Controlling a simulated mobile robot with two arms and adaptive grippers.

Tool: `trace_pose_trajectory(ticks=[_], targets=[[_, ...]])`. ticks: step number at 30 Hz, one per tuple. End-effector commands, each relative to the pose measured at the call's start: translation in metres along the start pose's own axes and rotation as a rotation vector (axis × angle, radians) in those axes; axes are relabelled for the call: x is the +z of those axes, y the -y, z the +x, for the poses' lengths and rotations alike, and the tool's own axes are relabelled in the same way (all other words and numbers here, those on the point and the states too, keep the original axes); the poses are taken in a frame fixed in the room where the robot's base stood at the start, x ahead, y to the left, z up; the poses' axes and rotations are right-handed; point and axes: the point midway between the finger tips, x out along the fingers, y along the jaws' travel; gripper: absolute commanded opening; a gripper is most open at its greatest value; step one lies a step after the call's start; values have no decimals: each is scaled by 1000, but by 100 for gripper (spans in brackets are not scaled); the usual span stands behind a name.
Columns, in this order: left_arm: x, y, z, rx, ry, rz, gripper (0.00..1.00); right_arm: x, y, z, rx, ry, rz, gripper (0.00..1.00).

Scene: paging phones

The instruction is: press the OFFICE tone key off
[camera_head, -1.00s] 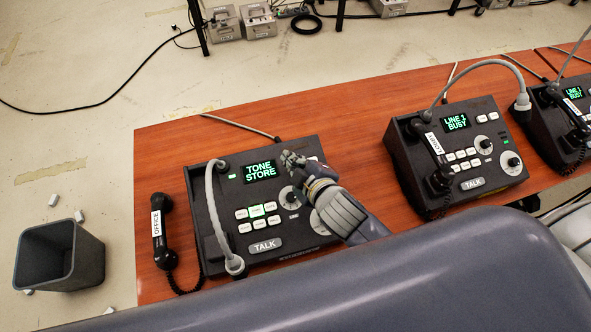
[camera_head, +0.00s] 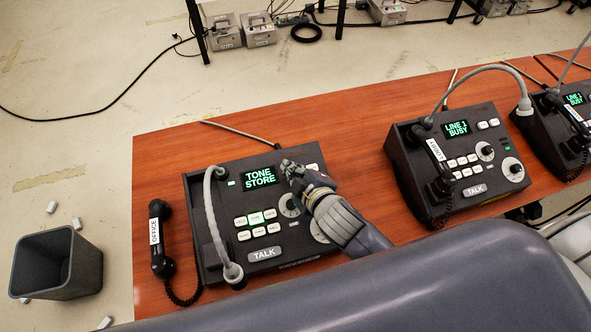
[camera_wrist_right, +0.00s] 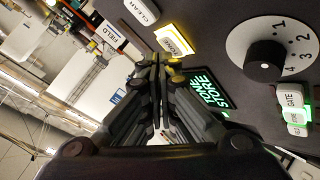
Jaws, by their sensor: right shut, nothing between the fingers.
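The OFFICE phone is a dark desk unit (camera_head: 222,262) at the left of the table, with its OFFICE handset (camera_head: 155,240) lying beside it. Its screen (camera_head: 259,177) reads TONE STORE in green. In the right wrist view the tone key (camera_wrist_right: 172,40) is lit yellow, beside a white CLEAR key (camera_wrist_right: 142,10). My right gripper (camera_head: 288,166) is shut and empty over the phone's upper right part. Its fingertips (camera_wrist_right: 160,62) are right by the tone key; I cannot tell whether they touch it. In the head view the gripper hides the tone key. My left gripper is out of view.
A gooseneck microphone (camera_head: 210,215) arches over the phone's left side. A second phone (camera_head: 405,165) reading LINE 1 BUSY stands to the right, with another beyond it. A grey bin (camera_head: 55,262) stands on the floor left of the table (camera_head: 160,150).

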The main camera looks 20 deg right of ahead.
Motion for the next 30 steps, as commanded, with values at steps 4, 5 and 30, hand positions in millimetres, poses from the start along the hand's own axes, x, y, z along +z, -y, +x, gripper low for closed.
trace_pose_trajectory(ticks=[4, 5, 30], targets=[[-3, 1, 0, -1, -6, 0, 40, 0, 0, 0, 0, 0, 0, 0], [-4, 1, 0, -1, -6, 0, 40, 0, 0, 0, 0, 0, 0, 0], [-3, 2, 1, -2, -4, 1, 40, 5, 4, 6, 0, 1, 0, 0]])
